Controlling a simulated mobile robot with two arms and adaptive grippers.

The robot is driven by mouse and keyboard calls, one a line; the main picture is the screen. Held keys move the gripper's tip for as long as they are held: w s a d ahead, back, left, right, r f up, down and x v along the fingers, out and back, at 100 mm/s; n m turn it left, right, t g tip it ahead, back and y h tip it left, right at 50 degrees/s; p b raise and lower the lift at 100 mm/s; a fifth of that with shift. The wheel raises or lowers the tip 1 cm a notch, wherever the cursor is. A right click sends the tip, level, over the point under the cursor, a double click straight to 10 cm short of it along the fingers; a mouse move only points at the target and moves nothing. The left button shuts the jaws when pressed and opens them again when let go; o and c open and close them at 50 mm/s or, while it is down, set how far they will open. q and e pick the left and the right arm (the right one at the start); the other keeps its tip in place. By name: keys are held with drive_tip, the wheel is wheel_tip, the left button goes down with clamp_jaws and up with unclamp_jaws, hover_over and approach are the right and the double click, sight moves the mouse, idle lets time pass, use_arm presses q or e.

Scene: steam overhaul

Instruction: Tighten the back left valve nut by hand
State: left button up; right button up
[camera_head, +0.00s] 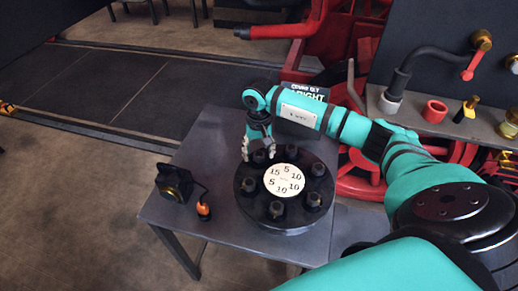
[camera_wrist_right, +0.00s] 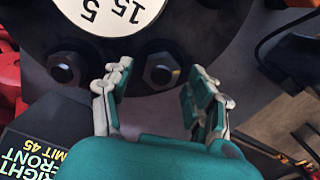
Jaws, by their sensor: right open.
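A round black valve cover (camera_head: 241,202) lies on the grey metal table, with several dark nuts around its rim and a white number disc (camera_head: 284,180) at its centre. My right gripper (camera_head: 259,154) points down over the back left of the cover, its fingers open. The back left nut (camera_head: 260,157) is partly hidden by the fingers in the head view. In the right wrist view a hex nut (camera_wrist_right: 160,70) shows between and just beyond the two open fingertips (camera_wrist_right: 160,88); I cannot tell whether they touch it. Another nut (camera_wrist_right: 66,68) is to its left.
A black box (camera_head: 174,183) and a small orange-topped item (camera_head: 203,209) stand on the table's left. A lettered sign (camera_head: 304,93) stands behind the cover. A grey bench (camera_head: 425,122) with a red ring (camera_head: 435,111) and fittings is at the right. Red machinery stands behind.

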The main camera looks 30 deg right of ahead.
drive_tip(key=c, duration=1.1)
drive_tip(key=shift+c, duration=0.2)
drive_tip(key=shift+f+m+b, duration=0.25)
drive_tip(key=shift+m+b, duration=0.85)
drive_tip(key=shift+b, duration=0.1)
drive_tip(key=m+b, duration=0.3)
drive_tip(key=m, duration=0.1)
drive_tip(key=shift+d, duration=0.1)
drive_tip(key=m+b, duration=0.2)
drive_tip(key=m, duration=0.2)
drive_tip(key=shift+s+r+m+b, duration=0.1)
drive_tip(key=shift+s+m+b, duration=0.05)
drive_tip(key=shift+m+b, duration=0.25)
drive_tip(key=shift+r+m+b, duration=0.1)
drive_tip(key=shift+m+b, duration=0.6)
drive_tip(key=shift+m, duration=1.2)
